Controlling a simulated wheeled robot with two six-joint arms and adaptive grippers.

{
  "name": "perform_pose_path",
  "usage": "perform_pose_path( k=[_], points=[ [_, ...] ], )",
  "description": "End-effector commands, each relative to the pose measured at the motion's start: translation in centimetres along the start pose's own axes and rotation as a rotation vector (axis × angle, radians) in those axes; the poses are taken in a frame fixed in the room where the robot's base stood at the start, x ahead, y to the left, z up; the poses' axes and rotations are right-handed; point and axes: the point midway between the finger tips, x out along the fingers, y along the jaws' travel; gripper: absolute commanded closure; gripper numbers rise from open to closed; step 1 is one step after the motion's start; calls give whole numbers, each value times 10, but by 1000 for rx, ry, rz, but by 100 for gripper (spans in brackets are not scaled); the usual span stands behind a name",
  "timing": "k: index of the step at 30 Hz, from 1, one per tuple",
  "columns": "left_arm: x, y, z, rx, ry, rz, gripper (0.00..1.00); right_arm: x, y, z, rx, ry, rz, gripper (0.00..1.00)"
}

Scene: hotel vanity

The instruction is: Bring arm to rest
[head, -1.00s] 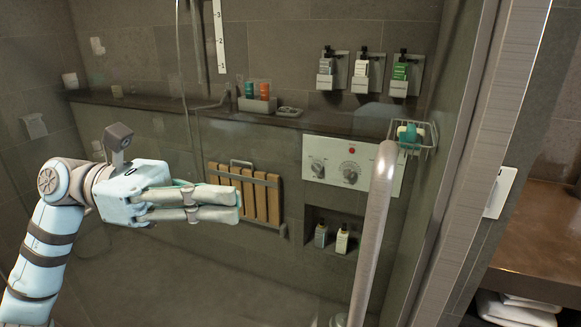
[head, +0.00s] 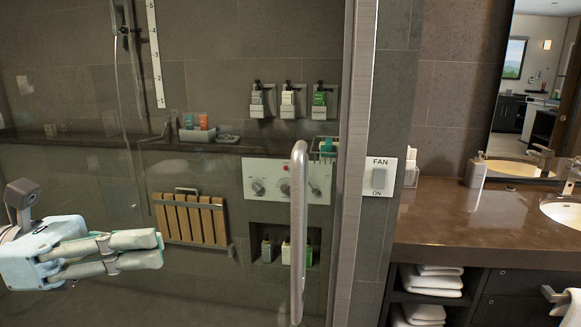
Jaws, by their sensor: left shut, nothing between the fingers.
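My left gripper (head: 160,249) is at the lower left of the head view, pointing right. Its fingers are together with nothing between them. It is in front of the glass shower wall, apart from the door handle (head: 299,235). Only the hand and wrist show; the rest of the left arm is out of the picture. My right gripper is not in view.
The vertical door handle and the metal door frame (head: 348,150) stand right of the gripper. Behind the glass are a wooden slatted seat (head: 190,218) and a control panel (head: 262,183). A fan switch (head: 379,178) and brown vanity counter (head: 450,220) are at right.

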Motion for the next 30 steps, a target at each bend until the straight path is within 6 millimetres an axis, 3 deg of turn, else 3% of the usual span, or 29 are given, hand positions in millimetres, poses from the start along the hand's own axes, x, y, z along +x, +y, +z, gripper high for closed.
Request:
perform_pose_path(
  k=[11,15,19,23,25,26,27,29,30],
  points=[
    [-26,70,2,-372,-351,69,100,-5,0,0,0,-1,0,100],
    [-47,111,-14,-570,-528,123,100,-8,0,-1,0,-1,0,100],
    [-77,157,-50,-801,-730,202,100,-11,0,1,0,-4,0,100],
    [-112,201,-115,-1057,-951,313,100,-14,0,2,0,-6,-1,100],
    [-134,220,-167,-1214,-1086,394,100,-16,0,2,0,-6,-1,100],
    [-144,226,-194,-1287,-1150,435,100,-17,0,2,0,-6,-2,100],
    [-158,231,-234,-1387,-1238,498,100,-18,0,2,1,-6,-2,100],
    [-176,230,-299,-1531,-1367,599,100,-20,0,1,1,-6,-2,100],
    [-187,224,-343,-1622,-1450,670,100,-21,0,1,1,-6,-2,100]
  ],
)
